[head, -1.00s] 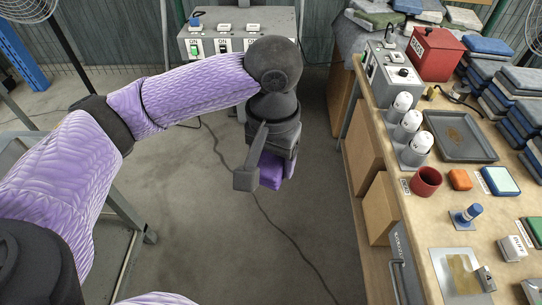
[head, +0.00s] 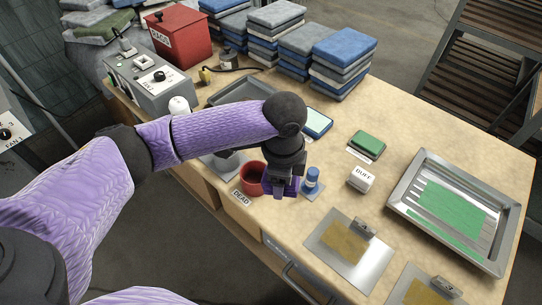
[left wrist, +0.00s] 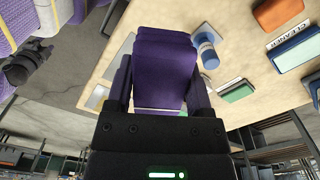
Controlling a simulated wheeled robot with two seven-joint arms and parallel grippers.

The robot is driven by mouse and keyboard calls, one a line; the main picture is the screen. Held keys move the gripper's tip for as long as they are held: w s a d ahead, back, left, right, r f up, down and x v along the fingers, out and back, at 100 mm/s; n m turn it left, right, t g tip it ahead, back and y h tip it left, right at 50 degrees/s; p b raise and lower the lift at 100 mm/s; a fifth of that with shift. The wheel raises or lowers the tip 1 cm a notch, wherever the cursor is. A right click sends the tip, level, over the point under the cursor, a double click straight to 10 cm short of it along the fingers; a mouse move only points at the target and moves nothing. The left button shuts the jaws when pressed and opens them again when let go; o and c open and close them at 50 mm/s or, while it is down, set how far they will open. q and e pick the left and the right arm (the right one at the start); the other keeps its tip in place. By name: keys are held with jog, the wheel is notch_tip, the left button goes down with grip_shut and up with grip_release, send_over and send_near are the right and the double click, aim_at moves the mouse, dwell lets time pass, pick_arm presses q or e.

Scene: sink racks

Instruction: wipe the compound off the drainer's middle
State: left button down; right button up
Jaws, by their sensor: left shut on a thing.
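My left gripper (head: 283,188) is shut on a purple block (head: 294,187), which looks like a folded cloth or sponge. The block fills the space between the fingers in the left wrist view (left wrist: 163,65). The gripper is above the bench's near edge, between the red cup and the blue-topped stamp. The metal drainer (head: 402,190) lies at the right of the bench, well apart from the gripper. A large green compound patch (head: 452,208) covers its ribbed middle, and a thin green strip (head: 420,232) lies along its near side. My right gripper is not in view.
The red cup (head: 252,180), blue-topped stamp (head: 312,181), white BUFF block (head: 360,179) and green pad (head: 367,145) stand on the bench. Metal plates with tan patches (head: 350,245) lie along the front. Cloth stacks (head: 342,60) line the back.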

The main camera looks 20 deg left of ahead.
pick_arm(q)
jog(key=f+m+b, duration=0.2)
jog(key=f, duration=0.2)
jog(key=f+m+b, duration=0.2)
jog(key=f+b, duration=0.1)
jog(key=f, duration=0.1)
jog(key=d+f+m+b, duration=0.1)
jog(key=f+m+b, duration=0.1)
jog(key=f+b, duration=0.1)
jog(key=shift+w+f, duration=0.3)
jog(key=shift+f, duration=0.35)
jog(key=shift+f+b, duration=0.15)
jog(key=shift+b, duration=0.35)
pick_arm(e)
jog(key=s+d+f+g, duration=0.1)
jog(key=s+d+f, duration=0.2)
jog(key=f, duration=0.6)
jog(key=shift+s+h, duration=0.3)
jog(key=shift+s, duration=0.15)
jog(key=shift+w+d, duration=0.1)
pick_arm(q)
jog(key=shift+f, duration=0.35)
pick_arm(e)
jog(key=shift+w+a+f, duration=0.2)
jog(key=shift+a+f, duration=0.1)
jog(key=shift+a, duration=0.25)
